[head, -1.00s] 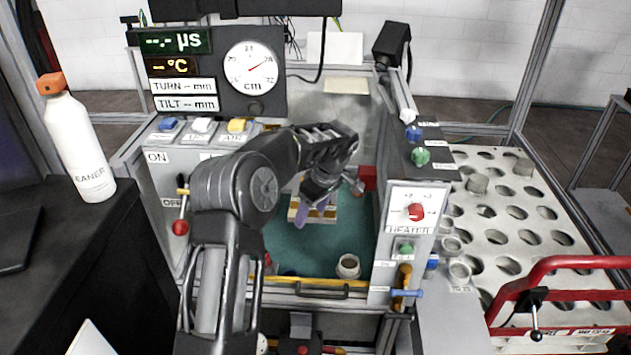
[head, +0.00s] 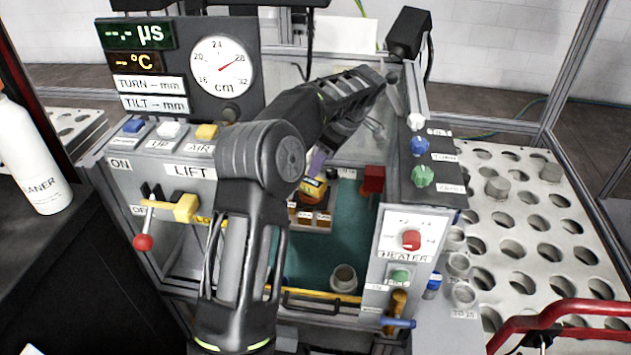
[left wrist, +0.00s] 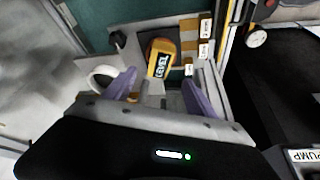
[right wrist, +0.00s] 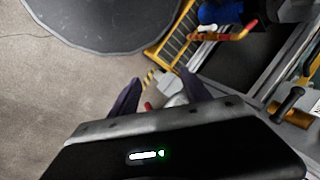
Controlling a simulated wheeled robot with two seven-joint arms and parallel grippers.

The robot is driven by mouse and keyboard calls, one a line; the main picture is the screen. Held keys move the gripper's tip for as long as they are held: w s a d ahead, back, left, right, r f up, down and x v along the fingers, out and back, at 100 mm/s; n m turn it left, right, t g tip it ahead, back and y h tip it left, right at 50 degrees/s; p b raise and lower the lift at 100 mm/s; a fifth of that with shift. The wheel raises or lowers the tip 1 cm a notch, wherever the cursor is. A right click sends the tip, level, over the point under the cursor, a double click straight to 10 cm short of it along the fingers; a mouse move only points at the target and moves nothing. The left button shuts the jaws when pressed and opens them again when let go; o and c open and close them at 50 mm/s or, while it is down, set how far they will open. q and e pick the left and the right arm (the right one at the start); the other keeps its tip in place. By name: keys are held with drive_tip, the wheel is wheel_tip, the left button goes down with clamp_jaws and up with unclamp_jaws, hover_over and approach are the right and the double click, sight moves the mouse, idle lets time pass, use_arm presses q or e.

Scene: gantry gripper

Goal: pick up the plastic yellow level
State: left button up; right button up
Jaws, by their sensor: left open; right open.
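The yellow level (head: 314,190) has an orange-red end and sits in the wooden block holder (head: 312,216) inside the machine's green-floored bay. In the left wrist view, the level (left wrist: 161,60) bears a dark LEVEL label and lies just beyond my fingertips, between their lines. My left gripper (left wrist: 158,86) is open and empty, with purple fingers apart. In the head view it hangs just above the level, partly hidden behind my own wrist. My right gripper (right wrist: 157,90) is open, low over other equipment away from the bay; it does not show in the head view.
A small grey cup (head: 343,279) stands on the bay floor. A red block (head: 373,180) is at the bay's right wall. The heater panel (head: 404,245) borders the bay at right, with a perforated plate (head: 530,225) beyond. A white bottle (head: 32,160) stands at left.

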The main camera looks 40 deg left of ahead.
sight(313, 181)
use_arm(q)
drive_tip(key=shift+x, duration=1.35)
drive_tip(key=shift+f+p, duration=0.1)
drive_tip(key=shift+p, duration=0.2)
drive_tip(key=shift+a+f, duration=0.2)
drive_tip(key=shift+f, duration=0.1)
drive_tip(key=p+x, duration=0.1)
drive_tip(key=x, duration=0.2)
drive_tip(key=shift+a+f+p, duration=0.15)
drive_tip(key=shift+f+p, duration=0.1)
drive_tip(key=shift+p, duration=0.1)
drive_tip(key=shift+a+f, duration=0.15)
drive_tip(key=shift+f, duration=0.2)
drive_tip(key=shift+c, duration=0.5)
clamp_jaws()
